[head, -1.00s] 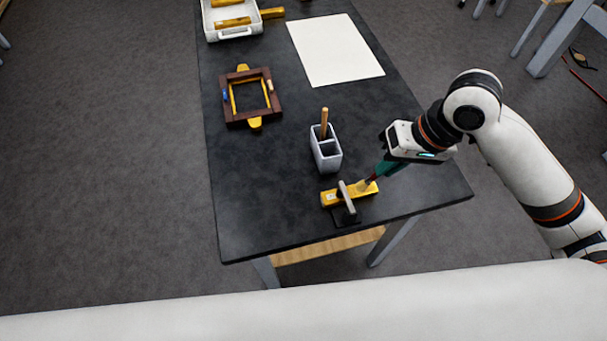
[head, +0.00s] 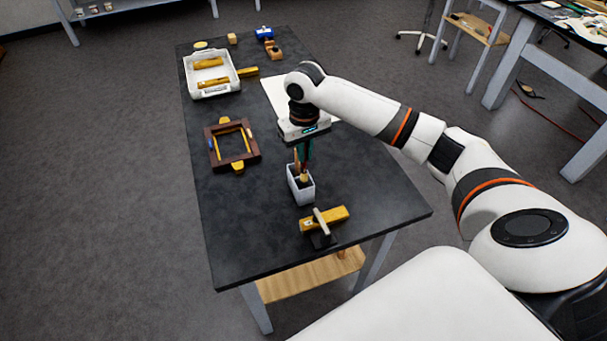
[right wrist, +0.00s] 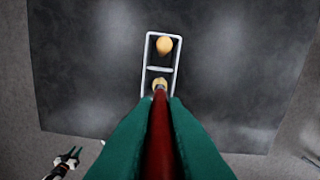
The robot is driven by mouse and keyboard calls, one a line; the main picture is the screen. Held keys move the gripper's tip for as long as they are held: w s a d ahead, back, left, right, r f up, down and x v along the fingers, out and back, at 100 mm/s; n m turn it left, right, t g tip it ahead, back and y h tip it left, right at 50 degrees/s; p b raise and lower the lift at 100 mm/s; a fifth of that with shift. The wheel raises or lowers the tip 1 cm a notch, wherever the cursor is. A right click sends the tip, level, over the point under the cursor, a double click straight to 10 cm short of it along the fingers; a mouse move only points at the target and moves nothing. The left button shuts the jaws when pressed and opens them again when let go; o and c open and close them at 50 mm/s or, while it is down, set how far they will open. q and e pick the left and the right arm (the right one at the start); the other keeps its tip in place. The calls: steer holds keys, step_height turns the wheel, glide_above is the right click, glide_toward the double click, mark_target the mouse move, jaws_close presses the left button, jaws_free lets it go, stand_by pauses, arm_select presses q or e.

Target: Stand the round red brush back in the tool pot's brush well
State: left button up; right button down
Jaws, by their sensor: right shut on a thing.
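My right gripper (head: 306,152) points down above the tool pot (head: 307,193), a small pale grey two-well box on the dark table. It is shut on the round red brush; the red handle (right wrist: 160,138) lies between the teal fingers in the right wrist view. The brush's pale bristle tip (right wrist: 159,84) points down at the pot's near well, and also shows at the pot's mouth in the head view (head: 304,177). I cannot tell how deep it is. A wooden handle (right wrist: 164,45) stands in the other well.
A yellow block on a dark stand (head: 335,217) sits in front of the pot. A brown frame (head: 210,158) and a white tray (head: 188,90) lie to the left and back. A white sheet (head: 275,101) lies behind my right arm. The table's right front is clear.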

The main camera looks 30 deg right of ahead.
mark_target(304, 174)
step_height(304, 174, down, 2)
steer(key=shift+s+a+f, duration=0.1)
steer(key=shift+a+f, duration=0.05)
steer(key=shift+f, duration=0.05)
steer(key=shift+f+p, duration=0.3)
steer(key=shift+f, duration=0.1)
step_height(304, 174, down, 4)
steer(key=shift+r+p, duration=0.2)
steer(key=shift+p, duration=0.15)
arm_select(q)
steer(key=shift+s+a+r, duration=0.1)
steer(key=shift+s+r, duration=0.6)
steer(key=shift+s, duration=0.25)
arm_select(e)
steer(key=shift+f, duration=0.15)
steer(key=c, duration=1.5)
jaws_free()
arm_select(q)
steer(key=shift+w, duration=0.15)
